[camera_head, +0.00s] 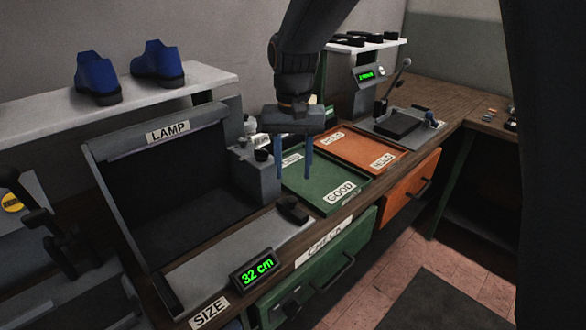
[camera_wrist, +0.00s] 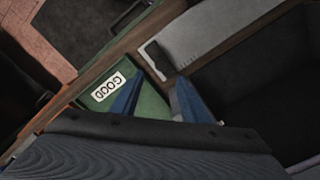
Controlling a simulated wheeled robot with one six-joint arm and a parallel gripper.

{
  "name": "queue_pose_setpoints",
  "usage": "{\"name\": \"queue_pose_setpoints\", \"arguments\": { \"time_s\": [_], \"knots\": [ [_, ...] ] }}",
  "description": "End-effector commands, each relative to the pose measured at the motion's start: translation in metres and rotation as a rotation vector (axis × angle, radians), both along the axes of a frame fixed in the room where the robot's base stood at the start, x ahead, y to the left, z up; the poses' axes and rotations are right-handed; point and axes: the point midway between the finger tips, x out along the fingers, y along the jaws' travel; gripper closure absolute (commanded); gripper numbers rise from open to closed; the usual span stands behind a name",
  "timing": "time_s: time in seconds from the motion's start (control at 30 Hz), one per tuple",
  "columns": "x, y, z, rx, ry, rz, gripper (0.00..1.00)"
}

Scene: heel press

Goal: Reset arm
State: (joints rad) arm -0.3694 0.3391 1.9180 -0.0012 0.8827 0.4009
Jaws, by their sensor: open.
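My gripper (camera_head: 294,160) hangs in the air over the bench, fingers pointing down. Its two blue fingers are spread apart with nothing between them. In the head view it is in front of the green tray marked GOOD (camera_head: 300,191). In the wrist view my gripper (camera_wrist: 155,100) shows both blue fingers apart, with part of the green GOOD tray (camera_wrist: 146,106) beneath them. My arm comes down from the top of the head view and hides part of the back wall.
A dark LAMP box (camera_head: 160,190) stands left of my gripper. A size gauge (camera_head: 240,250) with a 32 cm display lies in front. An orange tray (camera_head: 352,158) and a press (camera_head: 398,122) are to the right. Blue shoes (camera_head: 158,64) stand on a white shelf (camera_head: 190,84).

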Motion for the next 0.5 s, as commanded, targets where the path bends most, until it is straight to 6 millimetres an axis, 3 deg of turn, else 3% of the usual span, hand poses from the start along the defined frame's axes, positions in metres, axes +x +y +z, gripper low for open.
{"name": "queue_pose_setpoints", "arguments": {
  "time_s": [0.07, 0.17, 0.27, 0.4, 0.5],
  "knots": [
    [0.0, 0.0, 0.0, 0.0, 0.0, 0.0, 0.59],
    [-0.007, -0.018, -0.004, 0.002, -0.005, -0.003, 0.59],
    [-0.025, -0.054, -0.013, 0.006, -0.019, -0.002, 0.59],
    [-0.068, -0.116, -0.032, 0.01, -0.052, 0.005, 0.59],
    [-0.103, -0.152, -0.045, 0.009, -0.077, 0.012, 0.59]
  ]
}}
